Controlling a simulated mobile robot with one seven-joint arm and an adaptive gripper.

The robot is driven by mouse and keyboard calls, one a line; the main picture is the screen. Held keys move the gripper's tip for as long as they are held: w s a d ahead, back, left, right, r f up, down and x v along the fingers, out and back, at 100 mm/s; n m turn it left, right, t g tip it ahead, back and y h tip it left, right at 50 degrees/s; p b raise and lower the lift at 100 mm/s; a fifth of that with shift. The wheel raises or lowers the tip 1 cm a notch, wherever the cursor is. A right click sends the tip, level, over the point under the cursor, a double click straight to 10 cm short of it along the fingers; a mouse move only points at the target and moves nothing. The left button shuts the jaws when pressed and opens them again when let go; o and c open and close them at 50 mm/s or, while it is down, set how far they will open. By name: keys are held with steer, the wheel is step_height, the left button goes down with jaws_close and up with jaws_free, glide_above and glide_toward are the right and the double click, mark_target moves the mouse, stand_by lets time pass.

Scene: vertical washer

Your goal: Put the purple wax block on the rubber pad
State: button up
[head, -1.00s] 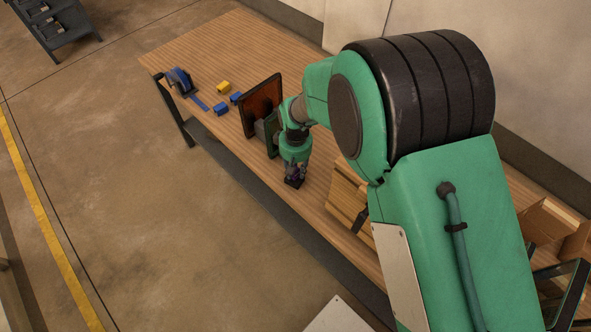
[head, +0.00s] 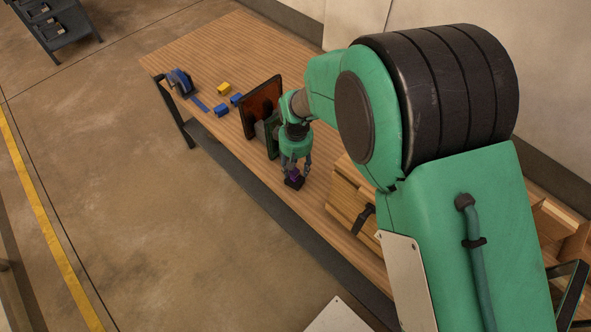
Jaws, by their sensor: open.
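The purple wax block (head: 294,175) is small and sits low at the front edge of the wooden table. It appears to rest on a small dark pad (head: 293,184), which looks like the rubber pad. My gripper (head: 297,170) is above the block and points down, with its fingers spread to either side of it. The fingers look apart from the block. My gripper's body partly covers the block's top.
An upright orange-brown panel in a dark frame (head: 262,106) stands just behind and left of my gripper. Blue blocks (head: 221,110), a yellow block (head: 224,88) and a blue tape dispenser (head: 180,82) lie farther left. A wooden crate (head: 350,195) is to the right.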

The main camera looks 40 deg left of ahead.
step_height(320, 180, up, 9)
steer(key=p, duration=0.1)
stand_by(0.3)
stand_by(0.8)
step_height(320, 180, up, 11)
steer(key=m+y+p, duration=0.1)
glide_above(296, 170)
steer(key=w+d, duration=0.5)
steer(key=w, duration=0.2)
steer(key=w+d+r+m+t, duration=0.1)
steer(key=w+d+r+m, duration=0.15)
steer(key=d+r, duration=0.3)
steer(key=w+d+r+m+t, duration=0.1)
steer(key=w+d+r, duration=0.1)
steer(key=d+r, duration=0.6)
steer(key=w+d+r+m+t, duration=0.15)
steer(key=d+r, duration=0.25)
steer(key=d, duration=0.7)
steer(key=s+d+r+m+b, duration=0.1)
steer(key=s+d+r+m, duration=0.15)
steer(key=d, duration=0.65)
steer(key=s+d+r+m, duration=0.2)
steer(key=s+d, duration=0.1)
steer(key=d, duration=0.7)
steer(key=s+d+f+m+t+h+b, duration=0.1)
steer(key=s+d+m, duration=0.4)
steer(key=s+d, duration=0.7)
steer(key=shift+d+f+t+b, duration=0.4)
steer(key=shift+f+t, duration=0.15)
steer(key=shift+f, duration=0.1)
